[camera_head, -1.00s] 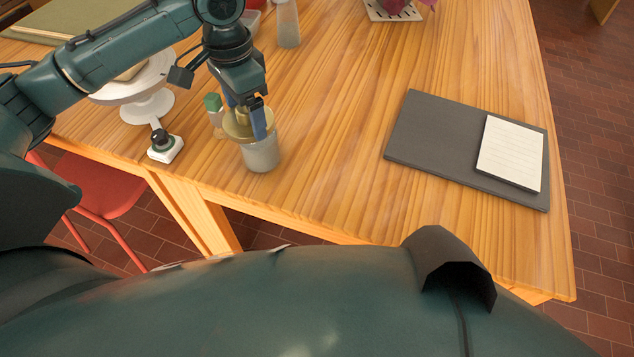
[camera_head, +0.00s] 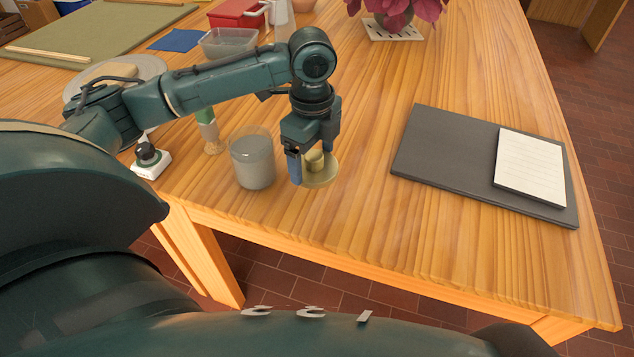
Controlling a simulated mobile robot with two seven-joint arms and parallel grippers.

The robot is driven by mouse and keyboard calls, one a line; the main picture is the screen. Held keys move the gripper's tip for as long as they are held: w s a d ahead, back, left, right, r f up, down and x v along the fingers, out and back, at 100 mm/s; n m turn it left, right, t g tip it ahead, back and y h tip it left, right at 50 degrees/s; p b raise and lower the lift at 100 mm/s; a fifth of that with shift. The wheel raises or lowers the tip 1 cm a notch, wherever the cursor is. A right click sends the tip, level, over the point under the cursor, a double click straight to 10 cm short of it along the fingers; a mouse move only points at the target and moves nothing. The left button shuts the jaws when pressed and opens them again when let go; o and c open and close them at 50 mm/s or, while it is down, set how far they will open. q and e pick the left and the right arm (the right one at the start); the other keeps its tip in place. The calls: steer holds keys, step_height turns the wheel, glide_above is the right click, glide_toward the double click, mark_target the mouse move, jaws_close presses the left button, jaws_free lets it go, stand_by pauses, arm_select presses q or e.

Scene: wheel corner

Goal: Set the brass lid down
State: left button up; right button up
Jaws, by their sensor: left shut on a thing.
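The brass lid (camera_head: 322,176) is a round gold disc with a knob, in the head view right of the jar. My left gripper (camera_head: 311,162) is shut on the lid by its knob, with blue fingertips either side. The lid is low over the wooden table, near its front edge; I cannot tell whether it touches the wood. The glass jar (camera_head: 253,162) stands upright and uncovered to the left of the lid, with grey contents. My right gripper is out of view.
A green-topped bottle (camera_head: 207,130) and a white block with a black knob (camera_head: 150,160) stand left of the jar. A dark mat (camera_head: 440,150) with a notepad (camera_head: 530,165) lies at right. Bare table (camera_head: 375,215) lies between lid and mat.

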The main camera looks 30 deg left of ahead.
mark_target(313, 191)
arm_select(q)
steer(key=shift+f, duration=0.65)
step_height(313, 191, down, 5)
steer(key=shift+r+b, duration=0.2)
steer(key=shift+b, duration=0.35)
steer(key=shift+f, duration=0.15)
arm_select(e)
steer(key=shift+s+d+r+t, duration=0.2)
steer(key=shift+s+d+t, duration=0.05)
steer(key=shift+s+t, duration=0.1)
arm_select(q)
steer(key=o, duration=0.9)
steer(key=shift+f, duration=0.1)
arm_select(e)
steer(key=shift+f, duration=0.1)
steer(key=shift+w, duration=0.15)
